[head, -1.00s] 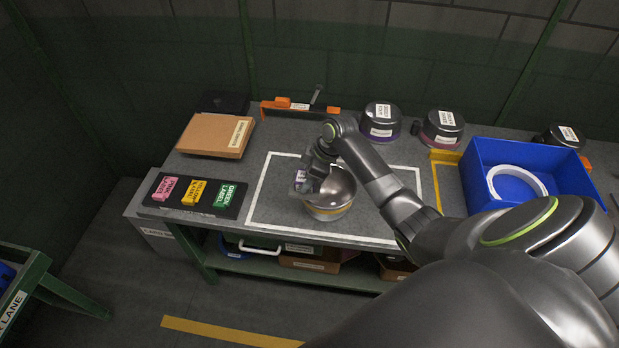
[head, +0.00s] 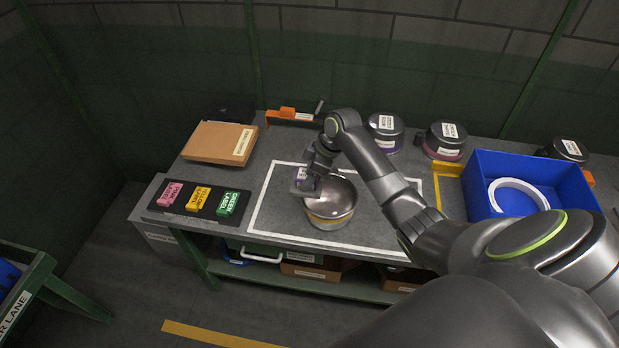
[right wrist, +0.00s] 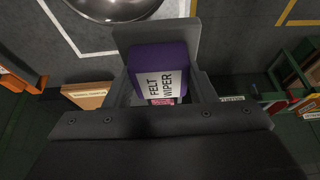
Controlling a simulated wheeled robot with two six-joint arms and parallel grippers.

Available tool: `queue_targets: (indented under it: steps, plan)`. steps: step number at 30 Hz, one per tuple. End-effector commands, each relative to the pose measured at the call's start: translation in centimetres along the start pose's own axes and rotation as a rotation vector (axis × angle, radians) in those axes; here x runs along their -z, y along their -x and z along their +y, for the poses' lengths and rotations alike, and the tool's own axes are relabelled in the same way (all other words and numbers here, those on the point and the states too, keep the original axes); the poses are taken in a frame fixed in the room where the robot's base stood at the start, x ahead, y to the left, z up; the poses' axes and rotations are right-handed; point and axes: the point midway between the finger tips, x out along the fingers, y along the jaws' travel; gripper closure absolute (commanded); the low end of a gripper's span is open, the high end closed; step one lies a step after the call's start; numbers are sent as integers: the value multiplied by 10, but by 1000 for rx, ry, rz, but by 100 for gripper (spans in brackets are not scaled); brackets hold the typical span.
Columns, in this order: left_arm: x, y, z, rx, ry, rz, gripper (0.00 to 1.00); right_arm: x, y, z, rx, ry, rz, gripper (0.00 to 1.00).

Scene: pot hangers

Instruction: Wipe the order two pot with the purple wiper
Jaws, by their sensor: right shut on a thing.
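A shiny silver pot (head: 333,195) with a yellow band stands inside the white outline on the bench; its rounded edge also shows at the top of the right wrist view (right wrist: 112,7). My right gripper (head: 306,184) is shut on the purple wiper, which reads "FELT WIPER" in the right wrist view (right wrist: 146,60). The gripper is at the pot's left upper side and hides part of it. I cannot tell whether the wiper touches the pot. My left gripper is not in view.
Dark pots (head: 385,132) with labels stand along the back. A blue bin (head: 483,180) with a white ring is at right. A cardboard box (head: 214,141) and a tray of pink, yellow and green label blocks (head: 200,199) are at left. An orange-handled tool (head: 290,114) lies behind.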

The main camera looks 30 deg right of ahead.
Motion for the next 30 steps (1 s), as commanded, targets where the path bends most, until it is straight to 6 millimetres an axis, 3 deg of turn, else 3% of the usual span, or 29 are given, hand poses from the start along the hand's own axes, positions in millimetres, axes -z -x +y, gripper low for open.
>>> queue_targets:
  steps: [13,30]
  plan:
    - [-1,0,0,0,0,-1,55,14,32,0,-2,1,1,83]
    - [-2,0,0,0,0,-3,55,15,35,0,0,0,1,83]
